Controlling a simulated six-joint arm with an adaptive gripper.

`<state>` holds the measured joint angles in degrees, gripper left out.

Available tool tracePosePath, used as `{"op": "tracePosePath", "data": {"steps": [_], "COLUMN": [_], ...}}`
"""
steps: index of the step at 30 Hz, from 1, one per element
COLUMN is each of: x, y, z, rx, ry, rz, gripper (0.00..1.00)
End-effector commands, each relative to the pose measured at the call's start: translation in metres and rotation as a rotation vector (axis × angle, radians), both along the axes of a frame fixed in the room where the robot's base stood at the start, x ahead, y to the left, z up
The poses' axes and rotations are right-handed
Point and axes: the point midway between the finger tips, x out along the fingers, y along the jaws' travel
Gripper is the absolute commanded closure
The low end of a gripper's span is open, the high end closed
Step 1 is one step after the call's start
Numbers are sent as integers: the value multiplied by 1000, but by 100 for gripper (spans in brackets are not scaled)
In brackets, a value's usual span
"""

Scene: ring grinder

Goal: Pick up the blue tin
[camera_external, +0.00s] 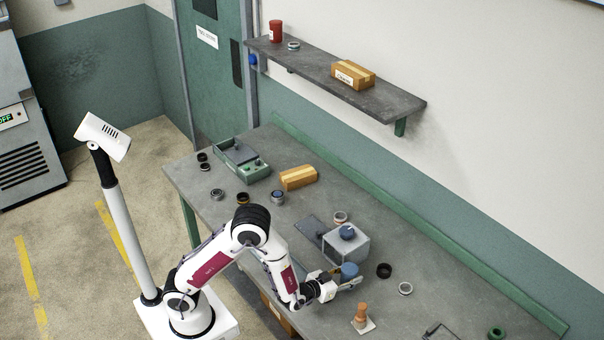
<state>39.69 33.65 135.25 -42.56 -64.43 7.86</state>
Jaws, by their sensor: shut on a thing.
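The blue tin (349,271) is a small blue cylinder in front of the grey box-shaped machine on the workbench. My gripper (350,281) reaches in from the left and is shut on the tin, with its fingers around the tin's side. The lower part of the tin is hidden by the fingers. I cannot tell whether the tin touches the bench or is held just above it.
The grey machine (346,250) with a blue knob stands right behind the tin. A black ring (384,270), a pale ring (405,289) and an orange-brown stamp-like object (361,313) are nearby. A green tray (241,162) and a cardboard box (299,177) lie farther back.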

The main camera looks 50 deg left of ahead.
Motion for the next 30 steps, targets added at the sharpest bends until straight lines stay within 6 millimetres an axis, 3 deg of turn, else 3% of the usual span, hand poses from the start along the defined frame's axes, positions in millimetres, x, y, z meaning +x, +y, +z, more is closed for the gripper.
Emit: {"op": "tracePosePath", "data": {"steps": [16, 30], "x": [0, 0], "y": [0, 0], "z": [60, 76], "rx": [-3, 0], "ry": [-4, -1], "rz": [1, 0], "gripper": [86, 86]}}
